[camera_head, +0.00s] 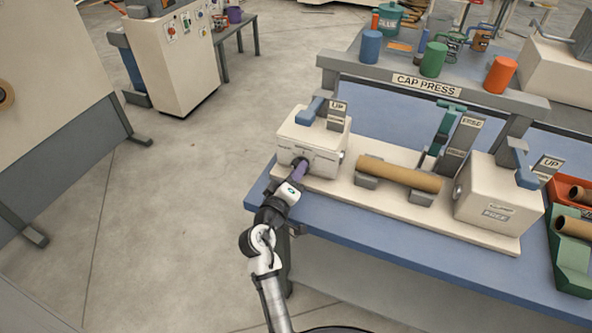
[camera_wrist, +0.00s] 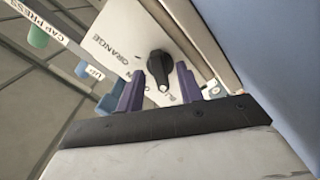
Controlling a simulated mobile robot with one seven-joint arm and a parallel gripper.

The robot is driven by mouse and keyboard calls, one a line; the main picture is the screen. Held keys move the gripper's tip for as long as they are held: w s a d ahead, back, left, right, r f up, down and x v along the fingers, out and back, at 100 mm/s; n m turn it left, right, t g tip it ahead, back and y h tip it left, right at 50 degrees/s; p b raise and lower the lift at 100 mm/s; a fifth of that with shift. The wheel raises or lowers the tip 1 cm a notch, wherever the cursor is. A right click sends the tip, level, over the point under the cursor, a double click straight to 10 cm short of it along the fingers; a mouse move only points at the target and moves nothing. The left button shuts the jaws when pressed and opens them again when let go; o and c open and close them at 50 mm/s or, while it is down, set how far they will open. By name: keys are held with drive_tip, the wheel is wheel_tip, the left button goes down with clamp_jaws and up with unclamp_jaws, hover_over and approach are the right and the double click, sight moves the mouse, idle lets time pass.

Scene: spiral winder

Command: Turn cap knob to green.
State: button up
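The cap knob (camera_wrist: 158,65) is black with a white pointer mark and sits on a white panel (camera_wrist: 112,25) in the wrist view. Its pointer end faces down toward my gripper. The panel reads "ORANGE" to the left of the knob; lettering lower down is partly hidden by my fingers. My gripper (camera_wrist: 169,72) has purple fingers, standing apart on either side of the knob's lower end; I cannot tell whether they touch it. In the head view my gripper (camera_head: 300,167) is at the front of the left white box (camera_head: 318,155), covering the knob.
A cardboard tube (camera_head: 398,174) lies on supports between the left box and a right white box (camera_head: 497,195). Blue levers stand on both boxes. The "CAP PRESS" shelf (camera_head: 335,66) with coloured caps is behind. Open floor (camera_head: 160,230) lies left of the blue bench.

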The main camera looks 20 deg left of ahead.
drive_tip(key=shift+w, duration=0.1)
clamp_jaws()
drive_tip(key=shift+f+b, duration=0.15)
drive_tip(key=shift+b, duration=0.25)
drive_tip(key=m+b, duration=0.2)
drive_tip(key=b, duration=0.1)
drive_tip(key=shift+f, duration=0.15)
drive_tip(key=m+b, duration=0.3)
drive_tip(key=b, duration=0.2)
drive_tip(key=shift+m, duration=0.3)
drive_tip(key=m+b, duration=0.3)
drive_tip(key=b, duration=0.1)
drive_tip(key=shift+r+m+b, duration=0.2)
drive_tip(key=shift+m+b, duration=1.2)
drive_tip(key=shift+m, duration=0.2)
